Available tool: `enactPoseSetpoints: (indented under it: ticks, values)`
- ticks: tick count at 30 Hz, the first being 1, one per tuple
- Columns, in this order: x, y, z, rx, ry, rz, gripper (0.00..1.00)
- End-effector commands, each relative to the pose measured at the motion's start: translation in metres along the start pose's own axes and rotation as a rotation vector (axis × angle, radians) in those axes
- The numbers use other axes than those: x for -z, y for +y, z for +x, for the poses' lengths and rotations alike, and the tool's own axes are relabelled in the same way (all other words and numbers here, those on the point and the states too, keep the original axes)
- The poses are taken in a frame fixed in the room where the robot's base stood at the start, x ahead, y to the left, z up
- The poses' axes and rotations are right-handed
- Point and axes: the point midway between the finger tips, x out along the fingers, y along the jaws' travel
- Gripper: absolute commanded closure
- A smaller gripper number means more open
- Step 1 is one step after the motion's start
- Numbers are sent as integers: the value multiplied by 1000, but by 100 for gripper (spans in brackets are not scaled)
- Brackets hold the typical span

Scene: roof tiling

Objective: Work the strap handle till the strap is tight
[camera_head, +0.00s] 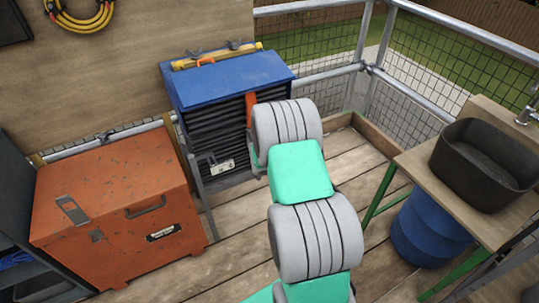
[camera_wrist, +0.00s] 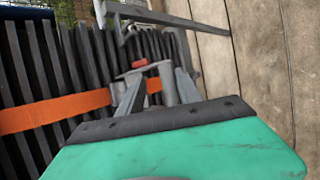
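A stack of dark slats or tiles (camera_head: 215,122) stands under a blue cover (camera_head: 225,80). An orange strap (camera_head: 250,108) runs down its side in the head view, and it crosses the dark stack in the wrist view (camera_wrist: 50,111). A grey metal strap handle (camera_wrist: 168,82) with a red part (camera_wrist: 140,64) shows beyond my gripper (camera_wrist: 157,86). My gripper's two grey fingers stand apart, with the handle between or just behind them; contact is unclear. In the head view my arm hides the gripper and handle.
A grey metal frame (camera_wrist: 165,16) passes close above the handle in the wrist view. An orange chest (camera_head: 115,205) stands left of the stack. A bench (camera_head: 410,168) with a black basin (camera_head: 485,166) and a blue barrel (camera_head: 428,228) are at right. Wooden floor lies between.

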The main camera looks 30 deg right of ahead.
Motion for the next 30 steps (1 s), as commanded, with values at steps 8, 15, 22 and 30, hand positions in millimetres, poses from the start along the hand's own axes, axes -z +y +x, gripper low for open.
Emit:
enactPoseSetpoints:
  ticks: [8, 15, 22, 30]
  values:
    - [0, 2, -28, -2, 1, -1, 59]
    - [1, 2, -71, -3, 1, -1, 59]
    - [1, 0, -78, 0, 1, -1, 59]
    - [1, 0, -78, 0, 1, 19, 59]
